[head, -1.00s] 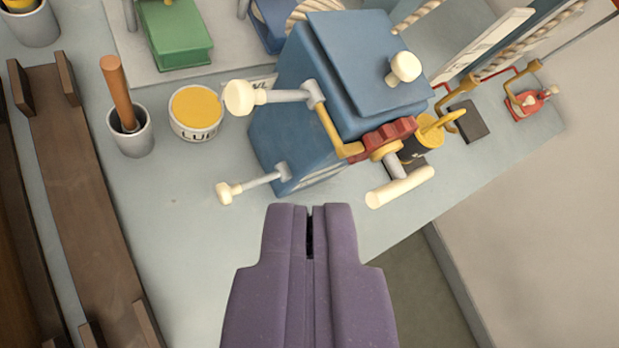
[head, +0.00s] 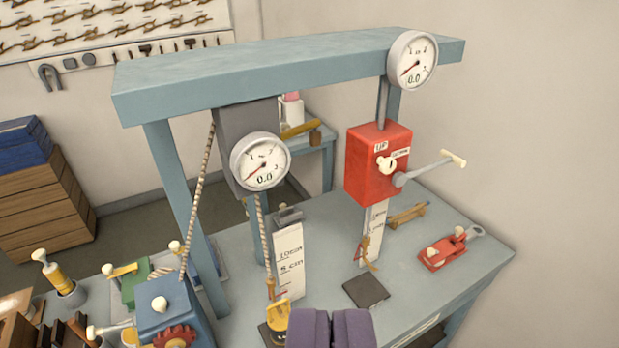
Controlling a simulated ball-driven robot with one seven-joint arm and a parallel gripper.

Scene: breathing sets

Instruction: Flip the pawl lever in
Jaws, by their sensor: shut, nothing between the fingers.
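The blue winch box (head: 172,301) stands at the bottom left, cut off by the frame's lower edge. Its red toothed ratchet wheel (head: 175,337) shows only in its upper part. A pale-knobbed lever (head: 129,336) sits just left of the wheel and may be the pawl lever; its lower end and whether it meets the teeth are out of view. My gripper (head: 331,318) is at the bottom centre, right of the box and well apart from it. Its purple fingers are shut together and empty.
A blue-grey frame (head: 280,65) spans above the bench (head: 232,295), with two dial gauges reading 0.0. A rope runs from the blue box up to the frame. A red box (head: 378,165) with a crank hangs at right. A yellow weight (head: 278,318) is just left of my gripper.

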